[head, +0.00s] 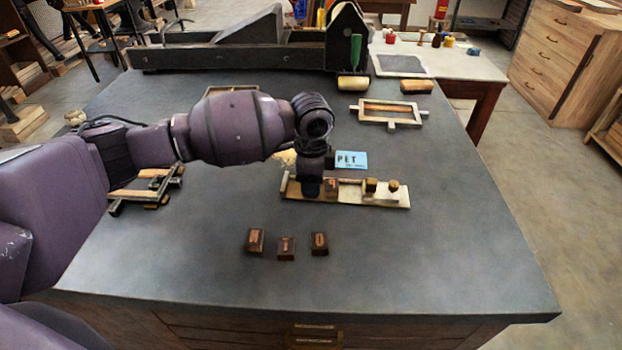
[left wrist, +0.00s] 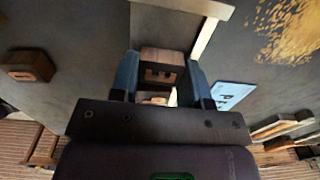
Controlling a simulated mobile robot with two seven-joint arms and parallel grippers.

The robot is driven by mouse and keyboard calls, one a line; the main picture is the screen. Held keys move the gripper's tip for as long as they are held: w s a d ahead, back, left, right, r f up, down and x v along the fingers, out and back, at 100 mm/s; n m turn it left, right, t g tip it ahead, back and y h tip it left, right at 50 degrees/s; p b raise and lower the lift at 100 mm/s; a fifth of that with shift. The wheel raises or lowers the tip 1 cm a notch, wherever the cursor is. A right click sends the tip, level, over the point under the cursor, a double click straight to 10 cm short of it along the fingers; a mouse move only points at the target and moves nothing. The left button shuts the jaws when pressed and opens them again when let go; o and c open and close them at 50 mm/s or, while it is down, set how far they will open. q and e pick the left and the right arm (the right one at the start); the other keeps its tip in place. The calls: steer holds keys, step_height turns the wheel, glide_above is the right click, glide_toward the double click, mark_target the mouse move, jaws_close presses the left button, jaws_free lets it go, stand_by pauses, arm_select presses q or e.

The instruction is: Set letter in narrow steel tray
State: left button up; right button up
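The narrow steel tray (head: 300,193) lies across the middle of the table; its pale end also shows in the left wrist view (left wrist: 205,38). My left gripper (head: 309,190) points down at the tray's left end. In the left wrist view its blue fingers sit against both sides of a brown letter block (left wrist: 162,62). A block with an orange face (head: 332,184) shows just right of the gripper; I cannot tell whether it is the same one. Three loose letter blocks (head: 286,248) lie in front of the tray. My right gripper is out of view.
Two small wooden pieces (head: 394,187) stand in the tray's right part. A blue PET card (head: 351,160) lies behind it. A frame (head: 392,113) lies at back right, and a long press (head: 230,55) fills the back. The table's front right is clear.

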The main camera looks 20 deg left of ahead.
arm_select(q)
steer(key=o, duration=0.3)
steer(key=shift+s+f, duration=0.2)
steer(key=shift+f, duration=0.25)
steer(key=shift+s+f, duration=0.2)
steer(key=shift+f, duration=0.25)
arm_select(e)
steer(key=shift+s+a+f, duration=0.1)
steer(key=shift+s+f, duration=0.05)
arm_select(q)
steer(key=shift+r, duration=0.1)
steer(key=shift+w+r, duration=0.1)
steer(key=shift+r, duration=0.1)
steer(key=r, duration=0.2)
steer(key=w+r, duration=0.1)
steer(key=r, duration=0.1)
steer(key=shift+r+p, duration=0.3)
step_height(320, 180, up, 9)
steer(key=p, duration=0.1)
steer(key=shift+s+f, duration=0.15)
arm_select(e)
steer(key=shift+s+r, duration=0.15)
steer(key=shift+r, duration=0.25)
